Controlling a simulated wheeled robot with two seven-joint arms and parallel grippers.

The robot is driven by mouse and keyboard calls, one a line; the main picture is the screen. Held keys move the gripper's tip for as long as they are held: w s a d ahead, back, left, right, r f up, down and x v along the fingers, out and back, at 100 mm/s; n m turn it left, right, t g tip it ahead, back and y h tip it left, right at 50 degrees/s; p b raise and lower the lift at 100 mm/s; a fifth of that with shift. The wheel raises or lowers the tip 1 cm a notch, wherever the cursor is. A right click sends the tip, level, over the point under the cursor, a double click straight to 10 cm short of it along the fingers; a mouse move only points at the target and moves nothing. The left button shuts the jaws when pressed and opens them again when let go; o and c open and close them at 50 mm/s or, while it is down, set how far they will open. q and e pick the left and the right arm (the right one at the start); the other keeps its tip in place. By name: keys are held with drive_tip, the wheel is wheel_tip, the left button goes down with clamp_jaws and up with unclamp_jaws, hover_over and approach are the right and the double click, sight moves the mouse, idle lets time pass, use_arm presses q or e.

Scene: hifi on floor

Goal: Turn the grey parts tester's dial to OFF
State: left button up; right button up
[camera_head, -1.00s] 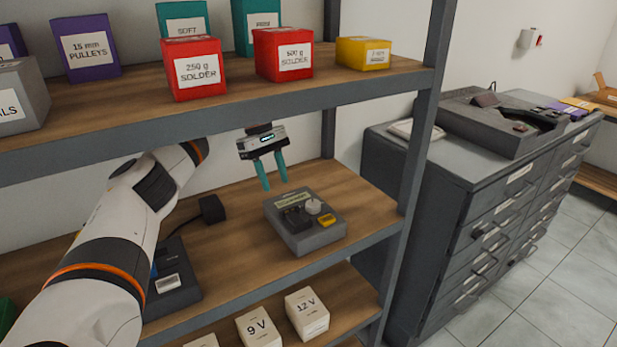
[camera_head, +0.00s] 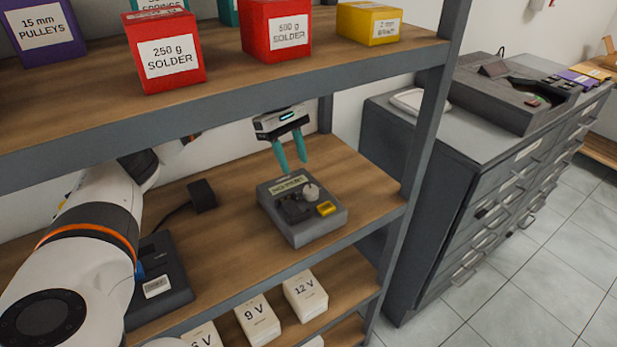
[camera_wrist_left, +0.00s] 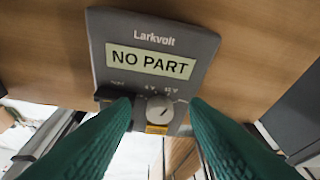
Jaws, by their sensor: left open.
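The grey parts tester (camera_head: 302,222) stands on the middle shelf board. In the left wrist view the tester (camera_wrist_left: 203,38) shows the name Larkvolt, a display (camera_wrist_left: 151,60) reading NO PART and small range marks, too blurred to read fully. Its round pale dial (camera_head: 311,192) carries a dark pointer line; the dial (camera_wrist_left: 160,109) lies between my fingers in the wrist view. My left gripper (camera_head: 292,171) is open, its green fingers pointing down just above the tester's back part, apart from the dial as far as I can tell. My right gripper is not in view.
The upper shelf board (camera_head: 230,95) with red solder boxes (camera_head: 167,50) lies close above my left gripper. A dark device (camera_head: 160,280) and a black adapter (camera_head: 202,195) stand left of the tester. Bare wood (camera_head: 365,200) lies to its right, before the shelf post.

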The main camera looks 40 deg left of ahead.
sight(310, 188)
use_arm(q)
drive_tip(key=d, duration=0.2)
drive_tip(key=s+d+p, duration=0.1)
drive_tip(key=shift+d, duration=0.35)
drive_tip(key=x, duration=0.4)
drive_tip(key=shift+w+a+f+p, duration=0.1)
drive_tip(key=shift+f+p, duration=0.25)
drive_tip(key=shift+f, duration=0.1)
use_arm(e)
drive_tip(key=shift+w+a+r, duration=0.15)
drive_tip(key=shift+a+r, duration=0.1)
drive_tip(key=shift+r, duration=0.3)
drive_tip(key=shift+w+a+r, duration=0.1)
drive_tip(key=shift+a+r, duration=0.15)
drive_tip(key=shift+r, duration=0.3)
use_arm(q)
drive_tip(key=c, duration=0.7)
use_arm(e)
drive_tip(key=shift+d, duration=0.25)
